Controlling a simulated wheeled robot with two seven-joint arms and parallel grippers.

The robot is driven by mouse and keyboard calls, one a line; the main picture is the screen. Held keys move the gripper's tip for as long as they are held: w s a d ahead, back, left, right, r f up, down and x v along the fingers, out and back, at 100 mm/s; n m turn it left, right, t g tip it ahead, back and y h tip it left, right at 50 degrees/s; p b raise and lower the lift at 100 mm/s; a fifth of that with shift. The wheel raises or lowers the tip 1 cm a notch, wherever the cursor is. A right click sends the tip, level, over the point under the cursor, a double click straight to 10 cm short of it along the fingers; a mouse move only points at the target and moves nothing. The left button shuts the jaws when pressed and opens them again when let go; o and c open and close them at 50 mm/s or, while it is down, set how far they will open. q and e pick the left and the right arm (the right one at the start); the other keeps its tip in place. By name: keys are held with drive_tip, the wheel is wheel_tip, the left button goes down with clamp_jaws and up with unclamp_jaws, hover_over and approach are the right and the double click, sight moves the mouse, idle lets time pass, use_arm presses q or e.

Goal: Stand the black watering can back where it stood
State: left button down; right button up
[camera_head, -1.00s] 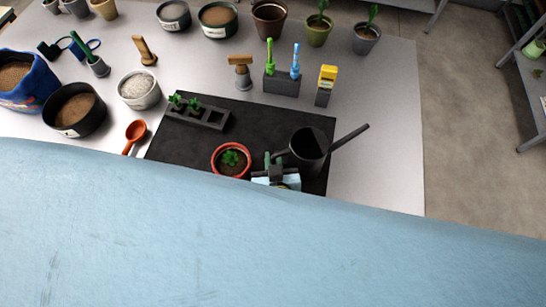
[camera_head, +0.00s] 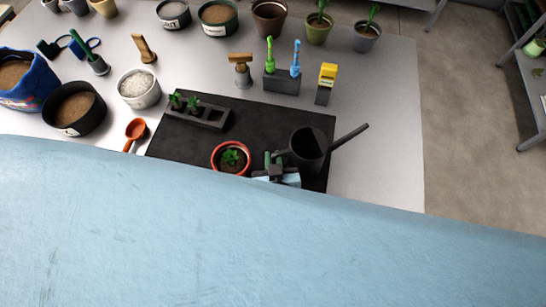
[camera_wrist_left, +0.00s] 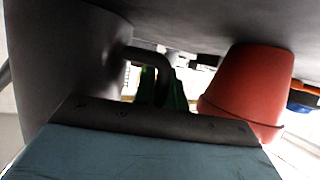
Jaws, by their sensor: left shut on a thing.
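The black watering can (camera_head: 308,146) is over the right part of the black mat (camera_head: 268,117), its long spout pointing right and its handle to the left. It looks upright; I cannot tell whether its base touches the mat. My left gripper (camera_head: 273,162) is at the handle side, between the can and a red-rimmed pot with a green plant (camera_head: 230,158). In the left wrist view, the can's body (camera_wrist_left: 60,60) fills the left side. Its curved handle (camera_wrist_left: 155,58) runs to the green fingers, which are shut on it; the grip is partly hidden. My right gripper is not in view.
The terracotta pot (camera_wrist_left: 248,90) is close beside my gripper in the wrist view. The table's right side (camera_head: 385,130) is clear.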

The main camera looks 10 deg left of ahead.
use_arm(q)
drive_tip(key=shift+f, duration=0.45)
idle(0.3)
drive_tip(key=c, duration=1.4)
unclamp_jaws()
drive_tip(key=shift+o, duration=0.2)
drive_tip(key=shift+f, duration=0.1)
drive_tip(key=shift+s, duration=0.15)
